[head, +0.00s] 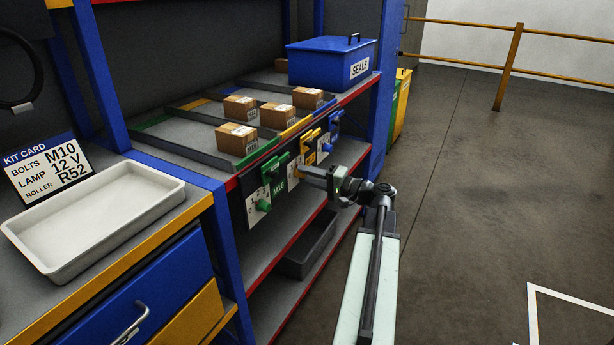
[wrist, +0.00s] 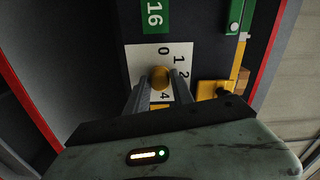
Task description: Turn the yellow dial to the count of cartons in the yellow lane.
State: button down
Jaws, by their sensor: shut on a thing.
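The yellow dial (wrist: 160,76) is a round knob on a white plate (wrist: 140,60) with the figures 0, 1, 2 and 4 readable. My gripper (wrist: 160,82) is shut on the knob, one finger on each side. Which figure the dial points at is hidden. In the head view my gripper (head: 305,172) reaches the shelf's front panel and covers most of the dial. The yellow lane, with a yellow front strip (head: 297,127), appears to hold two cartons, a rear one (head: 240,108) and a front one (head: 277,117).
One carton (head: 236,139) stands in the green lane and one (head: 307,98) in the blue lane. A green dial (head: 263,205) is left of my gripper. A yellow lever (wrist: 212,90) is close on the right. A blue SEALS box (head: 325,65) stands behind. The floor at right is clear.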

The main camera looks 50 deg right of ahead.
dwell(0.4)
jog(key=c, duration=1.1)
grip_release()
jog(key=v, duration=0.7)
jog(key=shift+s, duration=0.4)
jog(key=shift+f, duration=0.1)
